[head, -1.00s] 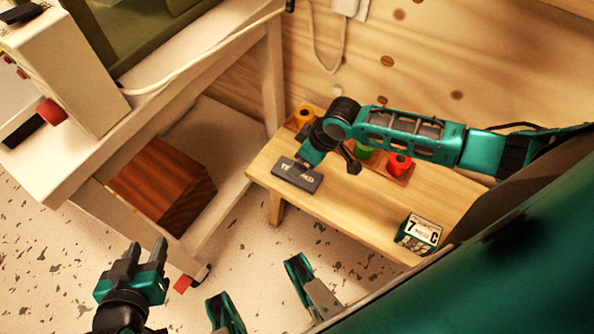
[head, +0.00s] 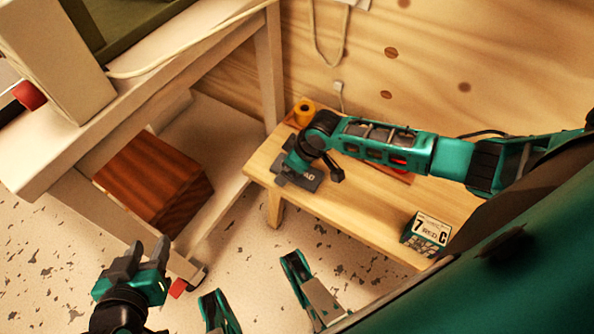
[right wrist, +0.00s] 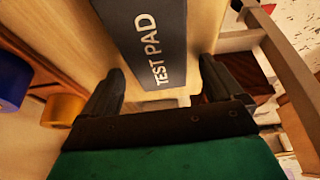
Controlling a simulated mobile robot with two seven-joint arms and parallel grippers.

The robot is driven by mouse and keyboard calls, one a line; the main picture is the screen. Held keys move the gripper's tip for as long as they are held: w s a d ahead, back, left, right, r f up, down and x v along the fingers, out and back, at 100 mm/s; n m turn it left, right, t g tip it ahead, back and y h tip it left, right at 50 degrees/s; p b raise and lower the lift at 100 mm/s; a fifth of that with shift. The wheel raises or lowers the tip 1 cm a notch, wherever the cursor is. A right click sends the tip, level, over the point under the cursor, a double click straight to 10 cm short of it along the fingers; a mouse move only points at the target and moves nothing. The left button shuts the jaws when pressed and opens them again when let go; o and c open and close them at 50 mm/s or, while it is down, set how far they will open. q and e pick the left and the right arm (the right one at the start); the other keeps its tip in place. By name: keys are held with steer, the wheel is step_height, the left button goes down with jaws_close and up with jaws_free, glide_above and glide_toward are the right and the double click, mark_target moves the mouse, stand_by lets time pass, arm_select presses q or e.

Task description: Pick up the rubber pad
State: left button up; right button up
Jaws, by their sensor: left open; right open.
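The rubber pad (head: 309,181) is a dark grey slab with white lettering. It lies on the wooden bench (head: 365,225) near its left end, partly hidden by my right gripper (head: 293,172). In the right wrist view the pad (right wrist: 155,40) reads "TEST PAD" and shows between the two dark fingers of my right gripper (right wrist: 160,75). The fingers are spread on either side of its near end, and I cannot tell whether they touch it. My left gripper (head: 148,246) is open and empty above the speckled floor at lower left.
A yellow roll (head: 304,111) and a partly hidden red roll (head: 399,161) stand at the bench's back. A small box (head: 426,231) marked "7 C" sits at its front right. A white table (head: 95,140) and a reddish-brown wooden block (head: 150,182) are at left.

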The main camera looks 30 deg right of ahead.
steer(key=c, duration=1.2)
steer(key=shift+r, duration=0.1)
